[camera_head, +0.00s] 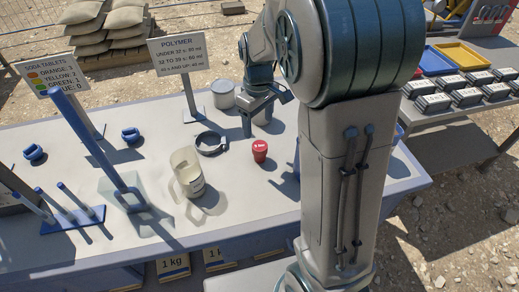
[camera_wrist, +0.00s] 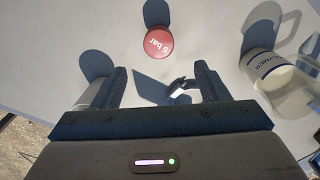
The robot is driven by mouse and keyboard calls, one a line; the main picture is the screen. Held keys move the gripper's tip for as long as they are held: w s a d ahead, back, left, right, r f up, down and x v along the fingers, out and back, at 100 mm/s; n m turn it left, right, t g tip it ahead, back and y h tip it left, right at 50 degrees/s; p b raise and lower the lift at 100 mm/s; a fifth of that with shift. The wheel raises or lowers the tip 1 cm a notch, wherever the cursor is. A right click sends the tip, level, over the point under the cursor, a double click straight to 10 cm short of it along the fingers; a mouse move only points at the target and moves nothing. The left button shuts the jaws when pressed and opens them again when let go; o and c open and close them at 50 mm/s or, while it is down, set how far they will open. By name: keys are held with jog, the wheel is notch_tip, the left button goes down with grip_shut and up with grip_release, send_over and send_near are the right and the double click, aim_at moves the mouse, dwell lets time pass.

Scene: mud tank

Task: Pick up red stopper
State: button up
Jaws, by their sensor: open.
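The red stopper (camera_head: 260,151) stands on the light table top, right of the middle of the table. In the wrist view the stopper (camera_wrist: 158,43) shows its round top with white lettering reading "5 bar", ahead of the fingertips and between their lines. My gripper (camera_head: 262,108) is above the table behind the stopper in the head view. Its two fingers are spread with nothing between them, and they are apart from the stopper. In the wrist view my gripper (camera_wrist: 160,75) casts a shadow on the table.
A clear jug (camera_head: 188,173) stands left of the stopper, and a dark ring clamp (camera_head: 211,143) lies behind the jug. A polymer sign (camera_head: 180,58) and a white lidded tub (camera_head: 222,94) stand farther back. My arm hides the table's right part. Table directly around the stopper is clear.

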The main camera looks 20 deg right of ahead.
aim_at(259, 145)
notch_tip(259, 145, down, 13)
jog(key=shift+d+r, duration=0.1)
jog(key=c, duration=1.1)
